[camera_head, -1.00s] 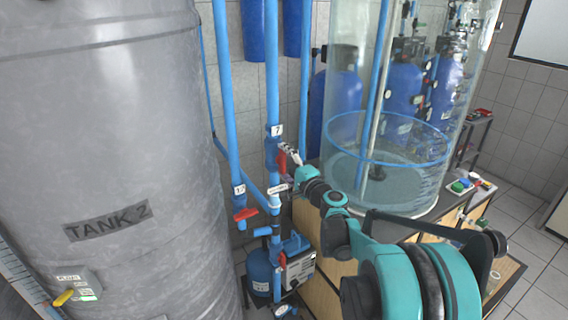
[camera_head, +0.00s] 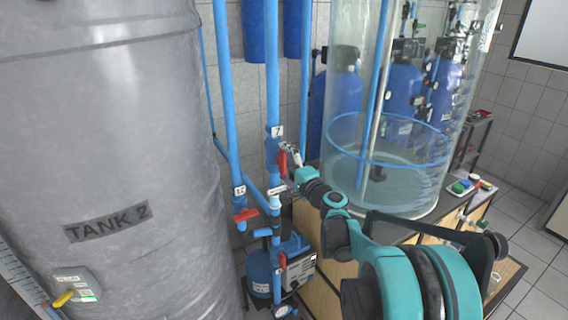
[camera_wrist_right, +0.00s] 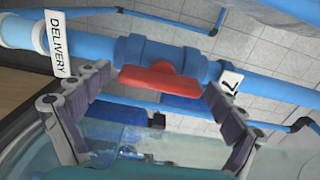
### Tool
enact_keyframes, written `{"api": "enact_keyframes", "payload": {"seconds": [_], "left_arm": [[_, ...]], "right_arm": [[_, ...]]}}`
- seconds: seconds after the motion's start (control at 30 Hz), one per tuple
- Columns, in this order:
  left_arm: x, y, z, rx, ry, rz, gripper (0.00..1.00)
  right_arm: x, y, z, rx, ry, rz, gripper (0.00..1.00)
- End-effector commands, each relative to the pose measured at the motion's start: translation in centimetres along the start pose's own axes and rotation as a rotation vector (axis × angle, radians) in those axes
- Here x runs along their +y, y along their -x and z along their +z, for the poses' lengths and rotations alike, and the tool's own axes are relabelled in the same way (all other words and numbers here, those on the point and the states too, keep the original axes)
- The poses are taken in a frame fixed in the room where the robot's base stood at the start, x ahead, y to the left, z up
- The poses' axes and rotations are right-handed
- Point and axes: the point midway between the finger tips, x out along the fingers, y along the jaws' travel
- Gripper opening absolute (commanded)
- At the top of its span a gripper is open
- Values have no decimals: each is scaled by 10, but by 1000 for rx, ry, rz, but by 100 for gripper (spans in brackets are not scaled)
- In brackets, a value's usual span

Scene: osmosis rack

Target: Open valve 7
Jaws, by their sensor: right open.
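Valve 7 has a red handle (camera_head: 282,162) on a vertical blue pipe, below a white tag marked 7 (camera_head: 277,131). In the right wrist view the red handle (camera_wrist_right: 158,80) lies along the blue pipe, between a DELIVERY label (camera_wrist_right: 56,42) and the 7 tag (camera_wrist_right: 231,79). My right gripper (camera_head: 289,167) is at the valve in the head view. In the wrist view my right gripper (camera_wrist_right: 158,108) is open, with one finger on each side of the handle and no clear contact. My left gripper is not in view.
A large grey tank (camera_head: 110,120) marked TANK 2 fills the left. Another red-handled valve (camera_head: 245,214) is on the pipe left of valve 7. A clear tank (camera_head: 388,150) stands behind my right arm. A pump (camera_head: 298,265) sits low.

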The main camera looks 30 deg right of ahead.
Motion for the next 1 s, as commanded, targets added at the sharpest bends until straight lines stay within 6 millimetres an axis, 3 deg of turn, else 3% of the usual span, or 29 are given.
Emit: {"api": "enact_keyframes", "payload": {"seconds": [0.23, 0.7, 1.0], "left_arm": [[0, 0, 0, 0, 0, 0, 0], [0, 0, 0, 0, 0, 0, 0], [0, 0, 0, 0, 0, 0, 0]], "right_arm": [[0, 16, -1, 2, -1, 0, 95], [0, 108, -1, 2, 0, 0, 95], [0, 120, 0, 0, 0, 0, 95]]}}
